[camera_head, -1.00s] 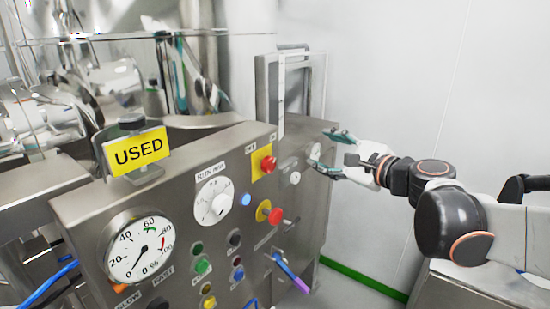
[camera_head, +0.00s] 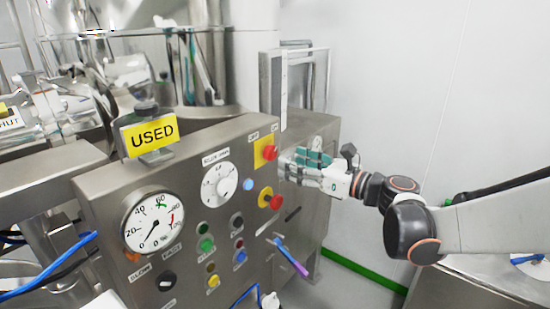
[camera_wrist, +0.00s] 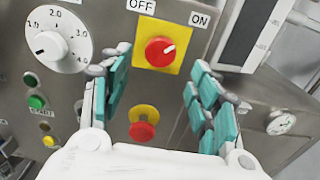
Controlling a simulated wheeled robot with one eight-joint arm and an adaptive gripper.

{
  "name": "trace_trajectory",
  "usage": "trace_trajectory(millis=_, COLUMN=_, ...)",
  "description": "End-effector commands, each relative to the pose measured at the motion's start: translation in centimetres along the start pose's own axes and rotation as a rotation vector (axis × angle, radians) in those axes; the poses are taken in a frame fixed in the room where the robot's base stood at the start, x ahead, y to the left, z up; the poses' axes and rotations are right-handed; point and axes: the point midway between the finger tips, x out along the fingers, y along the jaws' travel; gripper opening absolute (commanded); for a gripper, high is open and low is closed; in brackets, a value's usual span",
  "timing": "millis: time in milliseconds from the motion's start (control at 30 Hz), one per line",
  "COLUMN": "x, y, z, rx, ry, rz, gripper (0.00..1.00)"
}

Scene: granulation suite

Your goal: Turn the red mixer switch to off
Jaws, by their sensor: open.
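The red mixer switch (camera_wrist: 160,51) is a round red knob on a yellow square plate (camera_wrist: 143,28), under the labels OFF and ON. Its white pointer mark points up and right, toward ON. The switch also shows in the head view (camera_head: 270,152), on the steel control panel (camera_head: 190,160). My gripper (camera_wrist: 162,85) is open and empty, with teal-padded fingers on either side of the switch in the wrist view, apart from it. In the head view my gripper (camera_head: 300,163) is just right of the switch, close to the panel face, hiding part of the panel.
A red mushroom button (camera_wrist: 142,130) on a yellow ring sits below the switch. A white dial (camera_wrist: 58,44) is to its left, and a green button (camera_wrist: 36,102) lower left. A yellow USED sign (camera_head: 150,134) stands on the panel top. A purple-blue handle (camera_head: 290,258) sticks out lower down.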

Motion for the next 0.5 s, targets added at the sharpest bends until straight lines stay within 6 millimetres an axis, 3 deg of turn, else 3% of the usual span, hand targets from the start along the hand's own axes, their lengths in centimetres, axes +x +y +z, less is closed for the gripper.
trace_trajectory(millis=200, x=4.1, y=0.1, z=-0.1, rx=-0.001, ry=0.0, rz=0.003, gripper=0.56)
trace_trajectory(millis=500, x=6.7, y=0.0, z=0.0, rx=-0.001, ry=0.0, rz=0.0, gripper=0.56)
